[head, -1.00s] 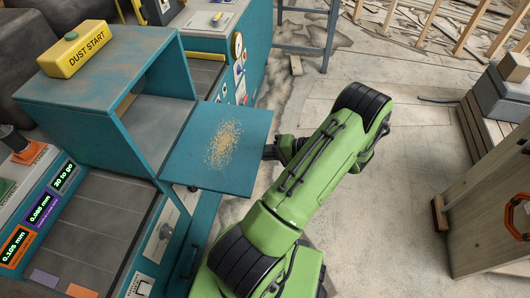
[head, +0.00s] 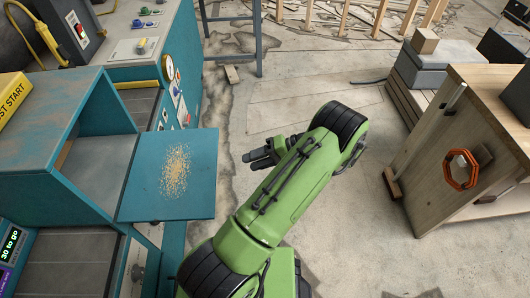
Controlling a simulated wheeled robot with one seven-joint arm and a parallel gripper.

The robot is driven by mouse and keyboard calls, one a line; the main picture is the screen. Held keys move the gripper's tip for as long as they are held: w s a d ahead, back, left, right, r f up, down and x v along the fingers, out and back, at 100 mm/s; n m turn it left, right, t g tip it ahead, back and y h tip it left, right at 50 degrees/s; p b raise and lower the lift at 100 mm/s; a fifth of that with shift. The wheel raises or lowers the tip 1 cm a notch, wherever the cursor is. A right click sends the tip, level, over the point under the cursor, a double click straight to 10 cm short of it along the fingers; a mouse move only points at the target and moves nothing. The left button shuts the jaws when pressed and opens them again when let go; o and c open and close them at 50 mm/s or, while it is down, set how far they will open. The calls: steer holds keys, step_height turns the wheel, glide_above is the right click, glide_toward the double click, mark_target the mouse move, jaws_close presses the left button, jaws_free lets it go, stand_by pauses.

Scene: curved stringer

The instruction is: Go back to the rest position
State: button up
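My green arm reaches up from the bottom of the head view and bends at a black-banded elbow. My gripper (head: 258,157) is dark and points left, just right of the teal panel (head: 140,208) of the machine. A clear gap shows between gripper and panel. Two dark fingers show, with nothing visible held between them. The arm hides part of the wrist, and I cannot tell how far apart the fingertips are.
Sawdust (head: 175,172) lies on the teal panel. A teal machine (head: 50,120) stands at left, with a control console (head: 140,45) behind it. A wooden cabinet (head: 445,150) with an orange-rimmed octagon stands at right, beside grey boxes (head: 432,70). Concrete floor (head: 300,85) is open beyond my arm.

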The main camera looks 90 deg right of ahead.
steer(key=v, duration=0.3)
steer(key=shift+s+r+p, duration=0.2)
steer(key=shift+r+p, duration=0.05)
steer(key=shift+p, duration=0.15)
